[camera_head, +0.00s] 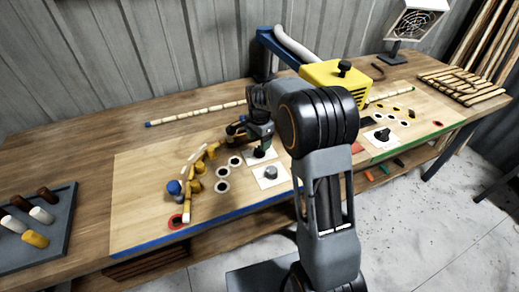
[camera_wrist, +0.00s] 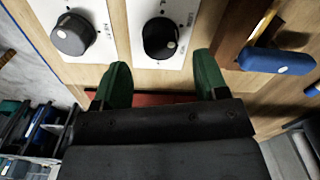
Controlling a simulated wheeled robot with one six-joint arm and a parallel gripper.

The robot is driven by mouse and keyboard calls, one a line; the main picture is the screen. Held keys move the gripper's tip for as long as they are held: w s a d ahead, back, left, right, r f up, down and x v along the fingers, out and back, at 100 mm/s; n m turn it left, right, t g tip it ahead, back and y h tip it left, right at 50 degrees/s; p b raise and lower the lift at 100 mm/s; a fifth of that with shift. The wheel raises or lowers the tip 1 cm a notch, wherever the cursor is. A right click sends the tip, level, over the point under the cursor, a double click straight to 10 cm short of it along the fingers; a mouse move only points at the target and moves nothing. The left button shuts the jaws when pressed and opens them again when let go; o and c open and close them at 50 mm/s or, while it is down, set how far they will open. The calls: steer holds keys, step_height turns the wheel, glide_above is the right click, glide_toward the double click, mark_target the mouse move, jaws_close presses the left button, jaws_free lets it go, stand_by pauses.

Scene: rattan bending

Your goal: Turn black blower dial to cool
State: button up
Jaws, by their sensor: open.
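A black dial (camera_wrist: 160,38) sits on a white plate (camera_wrist: 142,10) at the top middle of the wrist view. A pale dot shows at the lower right of its face. In the head view this dial (camera_head: 260,153) sits just below my gripper, partly covered. My gripper (camera_wrist: 162,76) is open, with its two green fingertips apart and empty. In the wrist view the dial appears just beyond the gap between the fingers; I cannot tell whether they touch it.
A grey dial (camera_head: 270,172) stands nearer the front edge and another black dial (camera_head: 382,135) to the right. A yellow box (camera_head: 335,80) with a black knob stands behind my arm. A blue piece (camera_wrist: 278,60) lies right of the fingers. Curved rattan (camera_head: 190,195) and pegs lie left.

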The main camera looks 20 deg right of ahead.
mark_target(259, 149)
steer(key=shift+f, duration=2.6)
steer(key=shift+c, duration=0.4)
steer(key=c, duration=0.9)
steer(key=shift+o, duration=0.2)
steer(key=n, duration=0.6)
steer(key=n+b, duration=0.1)
steer(key=n, duration=0.4)
steer(key=shift+r+n, duration=0.1)
steer(key=shift+n, duration=0.5)
